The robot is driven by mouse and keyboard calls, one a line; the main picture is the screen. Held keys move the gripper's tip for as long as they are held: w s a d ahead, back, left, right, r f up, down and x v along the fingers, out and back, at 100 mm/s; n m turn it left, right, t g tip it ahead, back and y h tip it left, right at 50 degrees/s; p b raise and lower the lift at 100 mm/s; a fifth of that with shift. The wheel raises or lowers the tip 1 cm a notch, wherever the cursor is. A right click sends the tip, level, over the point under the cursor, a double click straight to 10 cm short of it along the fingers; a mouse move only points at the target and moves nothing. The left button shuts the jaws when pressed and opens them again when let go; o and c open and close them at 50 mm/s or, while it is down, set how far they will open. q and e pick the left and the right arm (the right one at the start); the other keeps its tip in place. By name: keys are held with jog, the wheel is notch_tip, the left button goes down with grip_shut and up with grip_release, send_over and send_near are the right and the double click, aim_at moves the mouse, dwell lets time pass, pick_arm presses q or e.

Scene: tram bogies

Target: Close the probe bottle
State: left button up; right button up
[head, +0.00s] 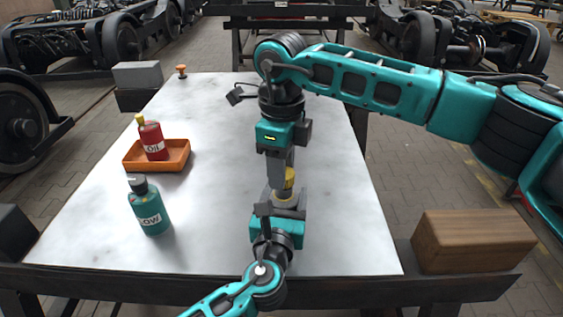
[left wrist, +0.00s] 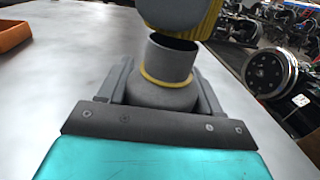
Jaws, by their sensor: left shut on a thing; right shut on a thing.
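The probe bottle (left wrist: 165,95) is grey with a yellow ring round its neck. In the left wrist view its dark open mouth shows. My left gripper (left wrist: 164,84) is shut on its body, a finger on each side; in the head view the bottle (head: 284,199) is partly hidden.
On the white table (head: 210,110), a red oil bottle (head: 152,138) with a yellow cap stands in an orange tray (head: 178,155). A teal bottle (head: 150,212) with a dark cap stands nearer. A wooden block (head: 470,241) lies at the right. A grey block (head: 137,75) and orange knob (head: 182,71) are at the back left.

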aim_at(283, 205)
jog(key=shift+f, duration=0.6)
jog(key=shift+f, duration=0.6)
